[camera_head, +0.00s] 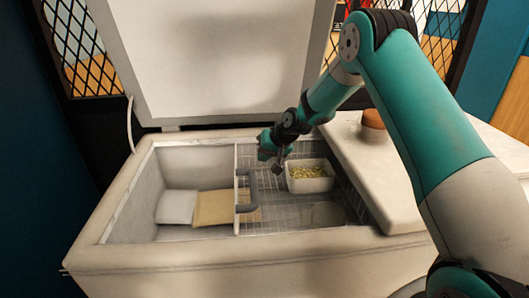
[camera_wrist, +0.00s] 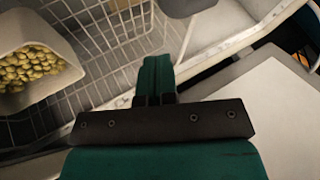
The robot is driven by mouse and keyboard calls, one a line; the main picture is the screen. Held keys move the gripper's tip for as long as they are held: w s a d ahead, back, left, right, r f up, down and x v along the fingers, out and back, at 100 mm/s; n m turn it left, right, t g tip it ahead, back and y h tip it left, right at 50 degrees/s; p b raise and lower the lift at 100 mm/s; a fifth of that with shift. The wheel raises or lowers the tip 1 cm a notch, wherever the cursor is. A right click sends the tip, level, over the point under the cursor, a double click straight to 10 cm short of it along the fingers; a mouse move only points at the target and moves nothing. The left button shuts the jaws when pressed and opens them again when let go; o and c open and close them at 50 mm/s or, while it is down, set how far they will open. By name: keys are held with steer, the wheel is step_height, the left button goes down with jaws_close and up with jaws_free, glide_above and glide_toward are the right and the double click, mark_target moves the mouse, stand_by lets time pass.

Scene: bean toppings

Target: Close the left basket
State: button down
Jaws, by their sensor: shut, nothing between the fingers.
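A white chest freezer (camera_head: 170,262) stands open, its left lid (camera_head: 215,60) raised upright at the back. A wire basket (camera_head: 275,222) hangs in the right part of the opening and has a grey handle (camera_head: 248,190) on its left side. The basket's wires also show in the wrist view (camera_wrist: 105,32). A white tub (camera_head: 310,184) of green beans (camera_head: 307,173) sits in the basket, and the beans also show at the left of the wrist view (camera_wrist: 30,68). My gripper (camera_head: 268,150) is shut and empty, above the back of the basket near the handle; its fingers (camera_wrist: 157,75) point over the basket edge.
The left compartment holds a white package (camera_head: 177,207) and a tan package (camera_head: 212,208). A flat white cover (camera_head: 385,180) lies over the freezer's right side, with a brown round-topped object (camera_head: 373,125) on it, partly behind my arm. Dark mesh panels (camera_head: 80,50) stand behind.

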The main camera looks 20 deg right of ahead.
steer(key=w+a+f+p, duration=0.1)
steer(key=w+a+f, duration=0.3)
steer(key=a, duration=0.1)
steer(key=shift+a+f, duration=0.25)
steer(key=shift+a, duration=0.15)
